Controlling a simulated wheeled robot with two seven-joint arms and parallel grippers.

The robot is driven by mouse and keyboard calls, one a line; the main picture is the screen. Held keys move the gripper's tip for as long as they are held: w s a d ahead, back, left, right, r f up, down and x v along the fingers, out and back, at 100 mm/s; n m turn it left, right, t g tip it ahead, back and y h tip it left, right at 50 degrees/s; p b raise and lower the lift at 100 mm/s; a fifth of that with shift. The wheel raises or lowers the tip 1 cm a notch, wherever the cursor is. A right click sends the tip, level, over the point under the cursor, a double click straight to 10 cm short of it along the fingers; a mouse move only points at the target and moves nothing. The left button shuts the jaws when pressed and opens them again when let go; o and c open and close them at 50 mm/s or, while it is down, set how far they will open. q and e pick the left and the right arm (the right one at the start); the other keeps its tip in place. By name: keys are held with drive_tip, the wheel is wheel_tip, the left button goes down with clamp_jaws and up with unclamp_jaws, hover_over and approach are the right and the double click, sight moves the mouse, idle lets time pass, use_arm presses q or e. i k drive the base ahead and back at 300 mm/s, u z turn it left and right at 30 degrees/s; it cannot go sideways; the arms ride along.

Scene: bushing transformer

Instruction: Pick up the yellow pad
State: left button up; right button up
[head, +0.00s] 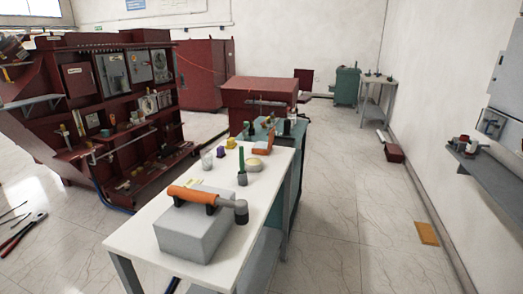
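A flat yellow-orange pad (427,233) lies on the tiled floor at the right, near the foot of the right wall. Other yellow things stand on the white table: a small yellow block (231,143) and a pale yellow round piece (254,164) towards its far end. I cannot tell for sure which one is the yellow pad. Neither of my grippers shows in the head view.
The white table (150,232) carries a grey block (190,238) with an orange-handled tool (200,195). A dark red tool rack (75,110) stands left. A grey wall shelf (495,165) juts out right. The floor between table and right wall is mostly clear.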

sight(231, 144)
drive_tip(key=k, duration=0.6)
drive_tip(key=z, duration=0.4)
drive_tip(key=i, duration=0.75)
drive_tip(key=z, duration=0.75)
drive_tip(key=i, duration=2.35)
drive_tip(key=u, duration=0.55)
drive_tip(key=i, duration=1.35)
drive_tip(key=u, duration=1)
